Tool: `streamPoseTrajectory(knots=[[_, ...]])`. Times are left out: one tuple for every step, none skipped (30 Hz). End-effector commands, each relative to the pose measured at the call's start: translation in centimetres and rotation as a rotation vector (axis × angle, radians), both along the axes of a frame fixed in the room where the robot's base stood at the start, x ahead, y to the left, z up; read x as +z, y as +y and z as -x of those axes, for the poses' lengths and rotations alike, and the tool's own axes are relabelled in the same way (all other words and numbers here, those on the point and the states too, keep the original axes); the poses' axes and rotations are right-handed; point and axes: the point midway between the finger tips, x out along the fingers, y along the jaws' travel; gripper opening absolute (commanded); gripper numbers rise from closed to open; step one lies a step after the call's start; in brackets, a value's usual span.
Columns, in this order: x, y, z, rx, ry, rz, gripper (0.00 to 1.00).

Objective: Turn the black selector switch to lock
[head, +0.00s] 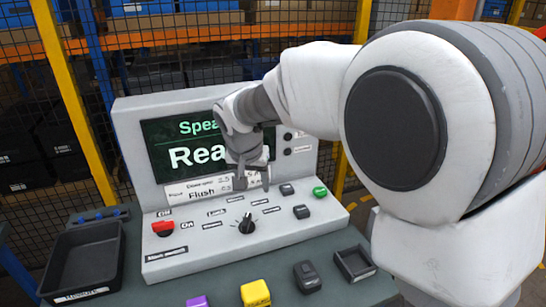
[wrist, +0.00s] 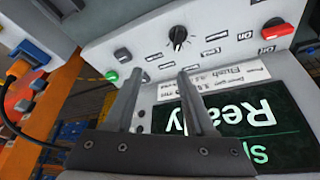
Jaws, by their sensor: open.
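The black selector switch (head: 247,224) is a round knob on the sloped lower panel of a grey console (head: 170,262). Its pale pointer mark faces roughly up the panel in the head view. Small labels surround it, mostly too small to read. The switch also shows in the wrist view (wrist: 179,38), beyond the fingertips. My gripper (head: 253,184) is open and empty, pointing down in front of the screen's lower edge, above and behind the switch and apart from it. In the wrist view its two fingers (wrist: 160,78) stand spread.
A red switch (head: 163,228), a green button (head: 320,191) and black buttons (head: 301,211) share the panel. The screen (head: 165,145) rises behind. A dark tray (head: 110,270), a yellow block (head: 255,293), a dark grey item (head: 307,276) and a small black tray (head: 369,274) lie around the front.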

Motion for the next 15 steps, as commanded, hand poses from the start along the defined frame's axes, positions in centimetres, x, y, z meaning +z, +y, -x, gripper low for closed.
streamPoseTrajectory(knots=[[-1.0, 1.6, -0.4, 0.004, 0.003, 0.001, 0.55], [-1.5, 2.2, -0.7, 0.002, 0.004, 0.002, 0.55], [-2.0, 3.0, -0.9, 0.001, 0.002, 0.002, 0.55], [-2.3, 3.5, -1.0, 0.0, 0.002, 0.002, 0.55], [-2.5, 3.9, -1.1, -0.002, 0.002, 0.001, 0.55], [-2.8, 4.3, -1.3, -0.003, 0.002, 0.001, 0.55], [-3.0, 4.5, -1.3, -0.004, 0.001, 0.001, 0.55], [-3.2, 4.7, -1.4, -0.004, 0.001, 0.001, 0.55], [-3.5, 4.8, -1.5, -0.005, 0.002, 0.001, 0.55], [-3.7, 4.9, -1.6, -0.006, 0.002, 0.001, 0.55], [-4.0, 4.9, -1.7, -0.006, 0.003, 0.002, 0.55], [-4.4, 4.8, -1.8, -0.006, 0.003, 0.002, 0.55], [-4.8, 4.8, -2.0, -0.006, 0.002, 0.002, 0.55], [-5.2, 4.7, -2.2, -0.007, 0.003, 0.002, 0.55], [-5.9, 4.7, -2.4, -0.007, 0.004, 0.003, 0.55]])
